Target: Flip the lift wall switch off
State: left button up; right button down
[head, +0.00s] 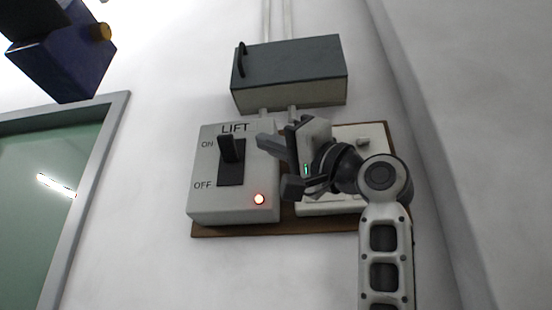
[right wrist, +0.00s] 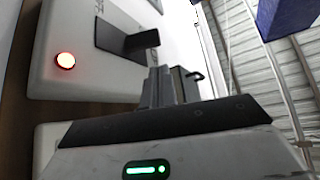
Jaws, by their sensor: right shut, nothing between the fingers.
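The lift wall switch is a pale box (head: 233,207) labelled LIFT, with ON above and OFF below. Its black lever (head: 228,148) sits at the upper end of the dark slot, by ON. A red light (head: 259,199) glows at its lower right corner. My right gripper (head: 262,141) is shut and empty, just right of the lever in the head view, and I see no contact. In the right wrist view the lever (right wrist: 141,41) stands out beyond the shut fingers (right wrist: 160,82); the red light (right wrist: 65,60) is at the left. My left gripper is not in view.
A second pale box (head: 330,208), partly hidden behind my right gripper, shares the brown backing board (head: 215,231). A dark grey box (head: 290,75) with pipes hangs above. A blue box (head: 62,50) is at upper left, above a grey-framed green panel (head: 45,190).

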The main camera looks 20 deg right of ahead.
aim_at(228, 149)
jog(key=shift+p+x, duration=1.3)
jog(key=shift+x, duration=2)
jog(key=shift+w+f, duration=0.1)
jog(key=shift+f, duration=0.05)
